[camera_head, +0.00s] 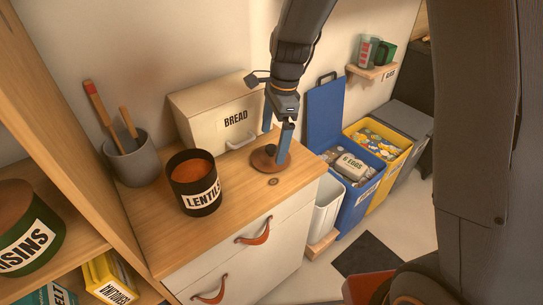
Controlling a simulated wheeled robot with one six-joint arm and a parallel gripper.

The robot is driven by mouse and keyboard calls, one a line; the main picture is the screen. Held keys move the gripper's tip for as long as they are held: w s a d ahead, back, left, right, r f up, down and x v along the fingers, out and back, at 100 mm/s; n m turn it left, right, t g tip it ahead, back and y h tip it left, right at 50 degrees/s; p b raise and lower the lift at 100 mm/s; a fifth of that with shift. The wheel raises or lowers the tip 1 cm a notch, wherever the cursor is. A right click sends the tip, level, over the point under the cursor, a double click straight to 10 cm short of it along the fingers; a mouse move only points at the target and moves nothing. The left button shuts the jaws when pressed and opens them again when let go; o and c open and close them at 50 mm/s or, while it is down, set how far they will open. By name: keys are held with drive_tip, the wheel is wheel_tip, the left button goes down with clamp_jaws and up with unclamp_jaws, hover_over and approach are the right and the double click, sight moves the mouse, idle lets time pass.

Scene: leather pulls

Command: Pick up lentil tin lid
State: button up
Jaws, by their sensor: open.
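The lentil tin lid (261,164) is a round brown disc with a small dark knob. It lies flat on the wooden counter (235,200), to the right of the open black tin (193,183) labelled LENTILS. Reddish-brown contents show inside the tin. My gripper (275,141) points down over the lid with its two blue fingers apart. One finger is behind the knob and the other is at its right, low over the lid. I cannot tell whether either finger touches the lid.
A cream BREAD box (200,112) stands close behind my gripper. A grey pot (127,160) with wooden utensils stands at the back left. A wooden shelf unit (65,110) is on the left. Blue (345,212) and yellow bins stand right of the counter. The front counter corner is clear.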

sight(272, 147)
drive_tip(key=shift+s+a+f+p, duration=0.15)
drive_tip(key=shift+f+p, duration=0.15)
drive_tip(key=shift+f, duration=0.5)
drive_tip(key=shift+w+a+f+p, duration=0.1)
drive_tip(key=shift+f+p, duration=0.15)
drive_tip(key=shift+f, duration=0.55)
drive_tip(key=shift+s+a+f+p, duration=0.15)
drive_tip(key=shift+f+p, duration=0.15)
drive_tip(key=shift+f, duration=0.5)
drive_tip(key=shift+w, duration=0.1)
drive_tip(key=c, duration=0.8)
drive_tip(key=shift+r, duration=0.15)
